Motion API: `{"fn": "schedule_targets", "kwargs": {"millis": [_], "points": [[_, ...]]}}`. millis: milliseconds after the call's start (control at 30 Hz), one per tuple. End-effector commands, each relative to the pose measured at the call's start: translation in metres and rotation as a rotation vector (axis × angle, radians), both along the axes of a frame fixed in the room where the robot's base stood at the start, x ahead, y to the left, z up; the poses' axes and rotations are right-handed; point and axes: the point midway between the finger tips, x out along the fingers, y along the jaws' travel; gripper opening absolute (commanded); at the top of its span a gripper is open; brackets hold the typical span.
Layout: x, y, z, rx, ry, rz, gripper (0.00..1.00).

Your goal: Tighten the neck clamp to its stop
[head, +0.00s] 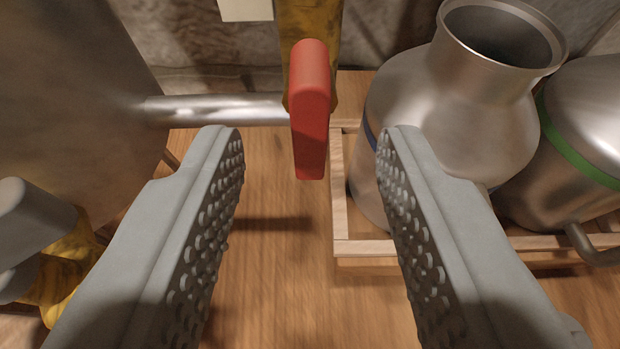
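A red lever handle (310,110) hangs upright in front of a brass fitting (297,22) at the end of a shiny metal pipe (215,109). I cannot tell whether this red handle belongs to the neck clamp; no part is clearly the clamp. My gripper (310,145) is open, with its two grey studded fingers spread wide. The red handle shows between the fingertips with a gap on both sides, and nothing is held. Whether the handle is beyond the tips or level with them is hard to judge.
A large grey metal body (70,90) fills the left. A grey part on brass (35,225) is at lower left. At right, a metal can with an open neck (450,105) and a green-banded vessel (590,120) stand in a wooden tray (370,246). Wooden surface (270,270) between is clear.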

Motion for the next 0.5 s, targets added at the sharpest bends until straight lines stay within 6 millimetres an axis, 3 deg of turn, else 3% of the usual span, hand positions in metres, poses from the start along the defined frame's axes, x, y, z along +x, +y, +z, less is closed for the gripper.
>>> {"fn": "schedule_targets", "kwargs": {"millis": [200,500], "points": [[0.029,0.0,-0.012,0.0,0.0,0.0,0.38],[0.047,0.0,-0.02,0.0,0.001,0.0,0.38]]}}
